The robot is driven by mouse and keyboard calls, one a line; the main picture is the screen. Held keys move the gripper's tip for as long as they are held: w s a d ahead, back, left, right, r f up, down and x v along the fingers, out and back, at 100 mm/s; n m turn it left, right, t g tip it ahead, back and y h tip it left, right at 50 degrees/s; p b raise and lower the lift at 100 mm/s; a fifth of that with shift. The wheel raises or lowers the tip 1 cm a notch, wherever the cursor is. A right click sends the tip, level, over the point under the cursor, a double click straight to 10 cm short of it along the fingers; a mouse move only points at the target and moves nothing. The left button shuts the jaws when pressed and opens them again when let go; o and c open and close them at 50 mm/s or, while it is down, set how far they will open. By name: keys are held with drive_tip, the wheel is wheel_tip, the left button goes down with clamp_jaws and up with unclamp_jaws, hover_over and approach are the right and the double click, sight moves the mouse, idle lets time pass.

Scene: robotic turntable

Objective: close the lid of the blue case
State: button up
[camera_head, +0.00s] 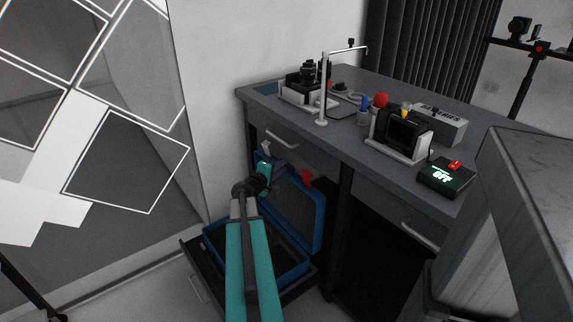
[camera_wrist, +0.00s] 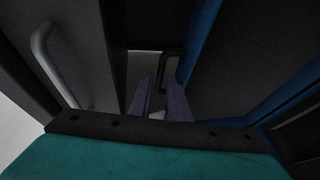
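The blue case (camera_head: 212,232) lies in a pulled-out drawer below the desk. Its blue-rimmed lid (camera_head: 321,215) stands open, roughly upright, against the desk front. My gripper (camera_head: 267,160) is at the upper left part of the lid, and the arm hides part of the case. In the wrist view, my gripper's two fingers (camera_wrist: 161,85) are apart with a narrow gap between them. A dark handle (camera_wrist: 171,66) is just beyond the right fingertip. The blue lid edge (camera_wrist: 205,35) runs along the right. I cannot tell whether the fingers touch the lid.
A closed upper drawer has a metal handle (camera_head: 282,139), just above the lid; a handle also shows at left in the wrist view (camera_wrist: 52,62). The grey desk (camera_head: 352,143) carries several devices. The open drawer (camera_head: 197,262) juts out over the floor. A wall stands at left.

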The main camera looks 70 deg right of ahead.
drive_tip(key=shift+x, duration=2.05)
clamp_jaws()
